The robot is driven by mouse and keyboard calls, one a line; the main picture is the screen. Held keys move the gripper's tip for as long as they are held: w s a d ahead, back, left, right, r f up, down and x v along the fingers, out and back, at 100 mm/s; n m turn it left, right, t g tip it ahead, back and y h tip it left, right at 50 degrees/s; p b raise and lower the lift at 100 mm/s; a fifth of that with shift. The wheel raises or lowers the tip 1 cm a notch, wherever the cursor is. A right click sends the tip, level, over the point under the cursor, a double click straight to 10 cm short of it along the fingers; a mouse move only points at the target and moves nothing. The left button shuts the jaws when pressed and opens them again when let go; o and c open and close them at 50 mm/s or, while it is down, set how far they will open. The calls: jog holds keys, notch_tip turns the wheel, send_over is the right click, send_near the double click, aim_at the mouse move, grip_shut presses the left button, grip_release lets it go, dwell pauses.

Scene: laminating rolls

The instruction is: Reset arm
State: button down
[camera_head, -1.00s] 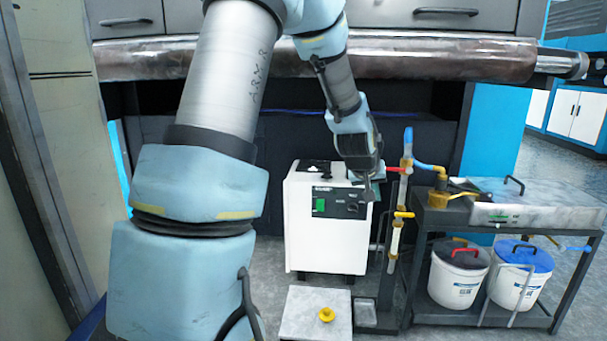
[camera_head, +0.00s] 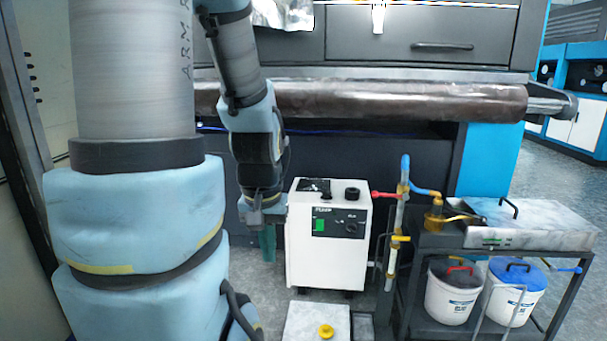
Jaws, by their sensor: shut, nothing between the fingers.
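My arm rises on the left side of the head view and bends over at the top. Its forearm hangs down, and my gripper (camera_head: 266,246) points downward just left of the white pump box (camera_head: 327,262). The gripper is shut with nothing in it. The fingertips are small and dark teal, and their fine detail is hard to make out. The pump box has a green switch and a dark knob on its front panel. I cannot tell whether the gripper touches the box; a narrow gap seems to lie between them.
A long metal roll (camera_head: 400,102) spans the machine behind. Right of the box stand pipes with a red valve handle (camera_head: 384,194) and a yellow one (camera_head: 400,238). A cart (camera_head: 440,240) holds two white buckets (camera_head: 452,290). A yellow knob (camera_head: 326,331) sits on a floor plate.

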notch_tip(320, 180, up, 24)
jog(key=p, duration=2.1)
jog(key=shift+f, duration=0.2)
